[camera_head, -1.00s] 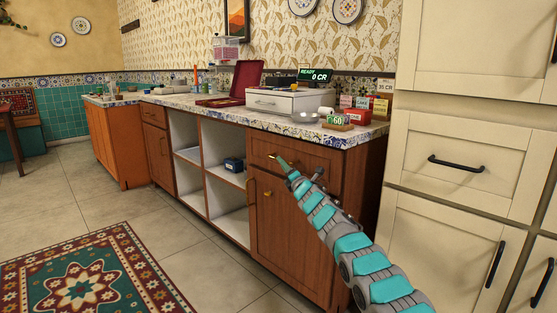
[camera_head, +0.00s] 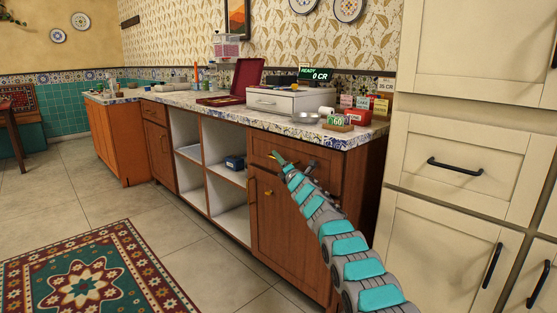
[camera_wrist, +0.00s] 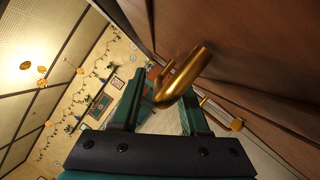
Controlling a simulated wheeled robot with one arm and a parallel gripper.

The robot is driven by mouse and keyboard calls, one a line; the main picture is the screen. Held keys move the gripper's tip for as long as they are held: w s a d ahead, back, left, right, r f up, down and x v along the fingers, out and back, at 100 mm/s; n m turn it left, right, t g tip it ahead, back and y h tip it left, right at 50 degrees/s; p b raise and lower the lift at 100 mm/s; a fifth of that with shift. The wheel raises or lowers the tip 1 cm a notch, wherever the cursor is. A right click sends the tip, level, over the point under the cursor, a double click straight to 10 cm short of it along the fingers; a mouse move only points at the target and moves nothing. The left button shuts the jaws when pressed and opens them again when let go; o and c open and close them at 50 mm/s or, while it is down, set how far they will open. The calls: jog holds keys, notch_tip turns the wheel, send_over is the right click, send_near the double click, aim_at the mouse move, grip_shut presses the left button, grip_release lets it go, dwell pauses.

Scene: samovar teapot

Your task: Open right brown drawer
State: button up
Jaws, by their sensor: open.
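The right brown drawer (camera_head: 323,167) is at the top of the right end of the brown counter, and its front looks flush with the cabinet. My gripper (camera_head: 278,160) is at the left part of this drawer front. In the wrist view my gripper (camera_wrist: 160,98) is open, and the brass drawer handle (camera_wrist: 184,76) shows between and just beyond its two green fingers. I cannot tell whether the fingers touch the handle. In the head view my gripper and arm hide most of the handle and part of the drawer.
A brown door (camera_head: 282,225) with a brass knob (camera_head: 268,193) is below the drawer. Open white shelves (camera_head: 228,187) are to its left. A cream cabinet (camera_head: 440,240) stands close on the right. The countertop (camera_head: 270,123) holds a till and small items.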

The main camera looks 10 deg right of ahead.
jog(key=shift+c, duration=0.3)
grip_shut()
dwell(1.2)
